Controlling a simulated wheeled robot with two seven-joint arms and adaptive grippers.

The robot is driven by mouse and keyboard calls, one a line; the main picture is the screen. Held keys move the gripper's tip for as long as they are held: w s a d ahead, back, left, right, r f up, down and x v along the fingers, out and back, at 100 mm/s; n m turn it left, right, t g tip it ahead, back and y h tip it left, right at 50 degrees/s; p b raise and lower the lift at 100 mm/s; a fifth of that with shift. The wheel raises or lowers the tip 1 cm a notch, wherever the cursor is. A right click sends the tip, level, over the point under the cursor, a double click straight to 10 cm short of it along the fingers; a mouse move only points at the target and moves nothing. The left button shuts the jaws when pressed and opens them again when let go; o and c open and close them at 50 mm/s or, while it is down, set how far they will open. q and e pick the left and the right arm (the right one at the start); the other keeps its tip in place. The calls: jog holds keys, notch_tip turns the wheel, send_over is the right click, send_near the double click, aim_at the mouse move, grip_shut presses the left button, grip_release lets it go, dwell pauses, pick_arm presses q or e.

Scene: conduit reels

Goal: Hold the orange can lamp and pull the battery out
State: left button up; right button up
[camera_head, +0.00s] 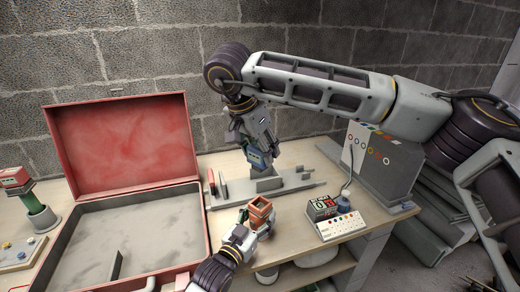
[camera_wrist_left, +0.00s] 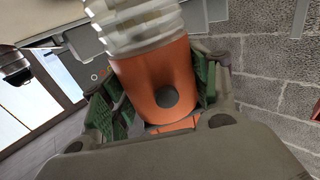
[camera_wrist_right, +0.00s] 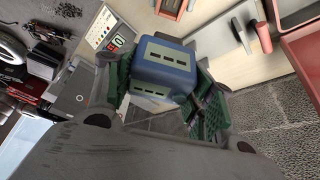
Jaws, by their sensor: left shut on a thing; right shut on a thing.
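The orange can lamp (camera_head: 262,211) is upright above the front of the table, with its square orange end open at the top. My left gripper (camera_head: 247,232) is shut around its body; the left wrist view shows the orange body (camera_wrist_left: 160,75) and a ribbed pale section between the fingers. A blue battery (camera_head: 257,161) is in my right gripper (camera_head: 255,143), above and behind the lamp and apart from it. In the right wrist view, the blue battery (camera_wrist_right: 165,68) is between the green-padded fingers, its slotted face showing. The lamp's open end (camera_wrist_right: 172,7) shows at that view's top edge.
An open red case (camera_head: 122,150) fills the left of the table. A grey tool holder (camera_head: 265,184) is below the battery. A small charger-like box (camera_head: 322,207), a white panel (camera_head: 341,226) and a grey box with coloured ports (camera_head: 380,160) stand at the right. A brick wall is behind.

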jog(key=shift+r, duration=0.2)
jog(key=shift+r, duration=2.3)
pick_arm(q)
jog(key=o, duration=1.3)
jog(key=shift+s+a, duration=0.1)
jog(key=shift+v, duration=5.85)
